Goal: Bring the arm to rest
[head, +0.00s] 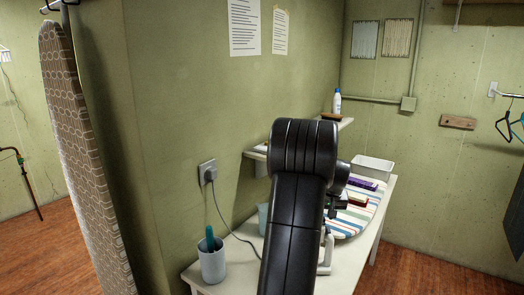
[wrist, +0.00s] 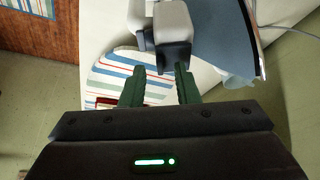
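My arm (head: 297,205) rises through the middle of the head view, bent at its dark elbow, and reaches over a white table (head: 203,277). In the wrist view my gripper (wrist: 160,75) has its two green fingers apart, with nothing held between them. A grey and black piece (wrist: 172,52) shows just past the fingertips; I cannot tell whether it touches them. A blue-grey object with a dark rim (wrist: 225,35), perhaps an iron, lies right of it. A striped pad (wrist: 103,72) lies below and beyond the left finger; it also shows in the head view (head: 347,222).
A grey cup (head: 212,262) with a teal item stands at the table's front left. A cord runs from the wall outlet (head: 207,172) behind my arm. A purple box (head: 362,184) and white bin (head: 373,168) are at the back. A small shelf (head: 254,155) juts from the wall.

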